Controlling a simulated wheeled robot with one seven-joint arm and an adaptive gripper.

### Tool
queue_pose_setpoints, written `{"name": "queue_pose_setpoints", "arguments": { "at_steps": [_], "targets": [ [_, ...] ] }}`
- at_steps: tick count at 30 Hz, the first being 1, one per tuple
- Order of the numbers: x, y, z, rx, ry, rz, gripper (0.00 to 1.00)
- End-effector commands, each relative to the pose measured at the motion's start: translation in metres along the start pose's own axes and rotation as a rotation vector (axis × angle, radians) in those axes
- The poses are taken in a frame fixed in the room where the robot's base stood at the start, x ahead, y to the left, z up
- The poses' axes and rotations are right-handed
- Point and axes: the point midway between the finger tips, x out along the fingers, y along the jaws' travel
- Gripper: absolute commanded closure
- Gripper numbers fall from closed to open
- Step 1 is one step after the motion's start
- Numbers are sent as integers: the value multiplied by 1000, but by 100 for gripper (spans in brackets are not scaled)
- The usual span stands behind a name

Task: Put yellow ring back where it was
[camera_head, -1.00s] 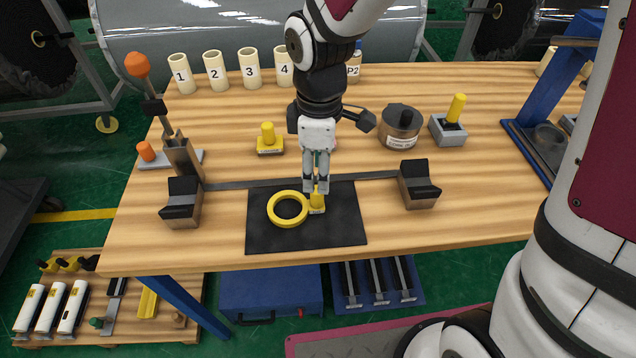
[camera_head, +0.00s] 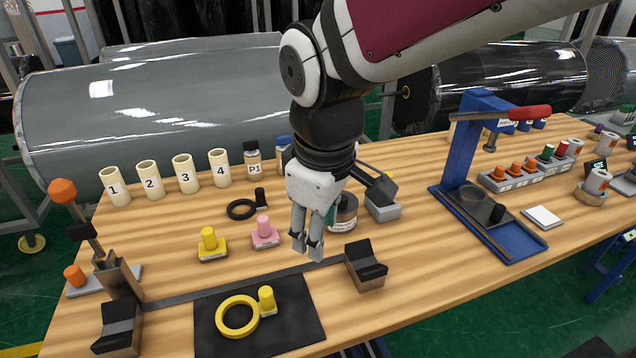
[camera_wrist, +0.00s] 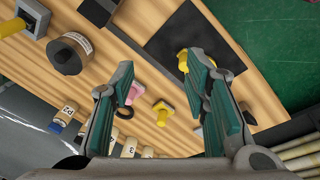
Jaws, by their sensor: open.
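The yellow ring (camera_head: 221,316) lies flat on the black mat (camera_head: 295,332) at the front left of the table in the head view. A small yellow-handled piece (camera_head: 267,298) stands upright at the ring's right side; I cannot tell whether they touch. My gripper (camera_head: 307,256) is open and empty above the table, up and to the right of the ring. In the wrist view its fingers (camera_wrist: 160,85) are spread with nothing held between them. The mat (camera_wrist: 174,40) shows beyond the fingers there, with yellow at its edge partly hidden by the right finger.
Yellow (camera_head: 211,245) and pink (camera_head: 265,234) knobbed stands and a black ring (camera_head: 240,209) sit behind the mat. A dark block (camera_head: 366,265) stands right of it. Numbered cups (camera_head: 184,174) line the back. A blue press (camera_head: 465,160) stands to the right.

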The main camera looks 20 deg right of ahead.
Motion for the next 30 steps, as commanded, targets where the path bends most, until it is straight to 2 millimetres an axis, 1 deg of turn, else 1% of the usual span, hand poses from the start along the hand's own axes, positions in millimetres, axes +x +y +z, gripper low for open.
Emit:
{"name": "queue_pose_setpoints", "arguments": {
  "at_steps": [1,3,6,9,12,17,30],
  "targets": [
    [-12,2,15,91,26,21,58],
    [-24,2,35,219,57,38,58],
    [-37,-1,60,389,104,51,58],
    [-45,-6,80,527,145,52,58],
    [-48,-9,94,625,175,49,58],
    [-50,-12,103,692,195,43,58],
    [-50,-12,103,695,195,43,58]
  ]
}}
